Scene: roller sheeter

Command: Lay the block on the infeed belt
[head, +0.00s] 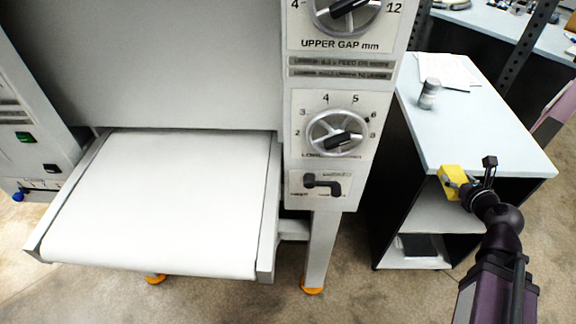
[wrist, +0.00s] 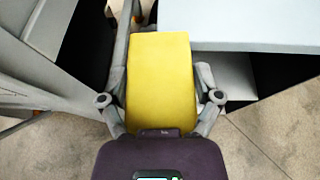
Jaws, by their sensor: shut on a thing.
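The yellow block (head: 452,181) is held by my gripper (head: 463,188) in front of the light blue side table, to the right of the machine. In the wrist view the block (wrist: 160,85) fills the space between the two fingers of my gripper (wrist: 160,92), which are shut on its sides. The infeed belt (head: 165,200) is the wide white surface at the left of the head view, and its visible part is bare. The block is apart from the belt, with the control column between them in the picture.
The control column (head: 340,110) with dials and a small lever (head: 322,184) stands right of the belt. The side table (head: 470,120) bears a small grey cylinder (head: 429,93) and papers (head: 447,70). The belt has raised side rails (head: 270,215). Floor shows in front of the table.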

